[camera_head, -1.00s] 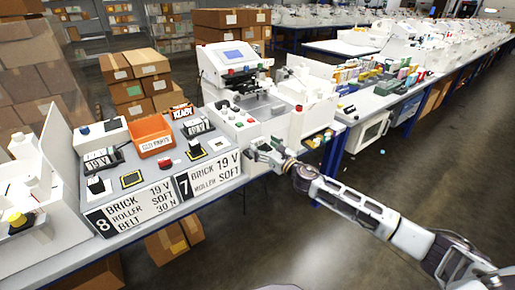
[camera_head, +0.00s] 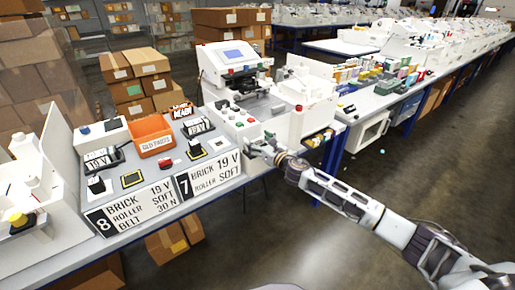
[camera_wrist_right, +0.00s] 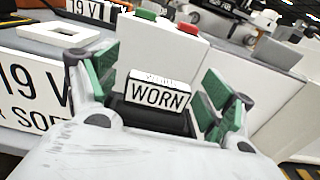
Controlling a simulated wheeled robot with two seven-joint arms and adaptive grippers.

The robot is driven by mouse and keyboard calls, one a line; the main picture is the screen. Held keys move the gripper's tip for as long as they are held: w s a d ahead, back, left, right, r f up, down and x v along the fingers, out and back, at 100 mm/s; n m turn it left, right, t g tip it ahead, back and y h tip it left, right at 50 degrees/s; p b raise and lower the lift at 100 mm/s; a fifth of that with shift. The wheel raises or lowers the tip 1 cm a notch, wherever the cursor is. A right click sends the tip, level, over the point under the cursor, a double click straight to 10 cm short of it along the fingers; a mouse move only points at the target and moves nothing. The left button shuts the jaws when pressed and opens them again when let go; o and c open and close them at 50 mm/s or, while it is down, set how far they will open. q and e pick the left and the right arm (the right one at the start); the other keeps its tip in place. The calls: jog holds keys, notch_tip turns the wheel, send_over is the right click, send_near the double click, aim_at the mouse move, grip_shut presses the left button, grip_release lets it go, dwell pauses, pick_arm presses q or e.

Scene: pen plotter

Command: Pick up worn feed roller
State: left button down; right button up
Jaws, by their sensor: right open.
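My right gripper (camera_head: 262,149) is at the right end of the near bench, just in front of the white machine's button panel. In the right wrist view the gripper (camera_wrist_right: 158,100) is open, with green-padded fingers on either side of a white tag (camera_wrist_right: 158,94) reading "WORN". A dark part lies just below the tag; I cannot tell whether it is the worn feed roller. In the head view the gripper hides this spot. My left gripper is not in view.
The white machine (camera_head: 228,68) stands behind the gripper. An orange bin (camera_head: 152,136), black holders (camera_head: 197,127) and signs (camera_head: 210,175) for 7 and 8 are on the bench to the left. A white upright panel (camera_wrist_right: 155,48) stands close behind the gripper.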

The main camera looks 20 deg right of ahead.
aim_at(258, 139)
jog(key=c, duration=1.2)
jog(key=shift+o, duration=0.2)
jog(key=shift+r, duration=0.15)
